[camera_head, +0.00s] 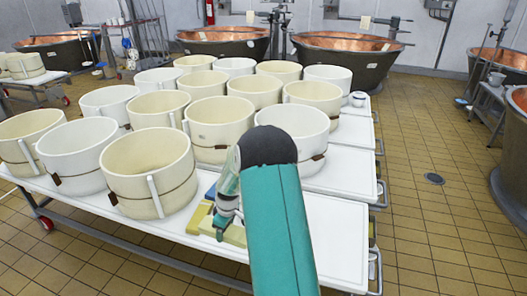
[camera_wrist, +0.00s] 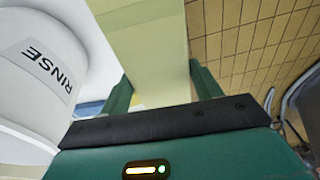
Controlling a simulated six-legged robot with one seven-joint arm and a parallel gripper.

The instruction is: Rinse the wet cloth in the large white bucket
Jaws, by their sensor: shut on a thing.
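A flat pale yellow cloth (camera_wrist: 150,50) lies between the two green fingers of my gripper (camera_wrist: 163,85) in the wrist view. My gripper is shut on it. In the head view my gripper (camera_head: 224,208) is low over the front of the white table, with yellow patches of cloth (camera_head: 236,236) beside it. A large white bucket (camera_wrist: 30,85) marked "RINSE" stands close at the left in the wrist view, apart from the cloth. I cannot tell which container it is in the head view; my arm hides part of the table there.
Several cream and white tubs (camera_head: 150,178) crowd the white table (camera_head: 335,235). Its front right part is bare. Copper vats (camera_head: 345,52) stand behind and at the right. The tiled floor (camera_head: 440,215) to the right is open, with a drain (camera_head: 433,178).

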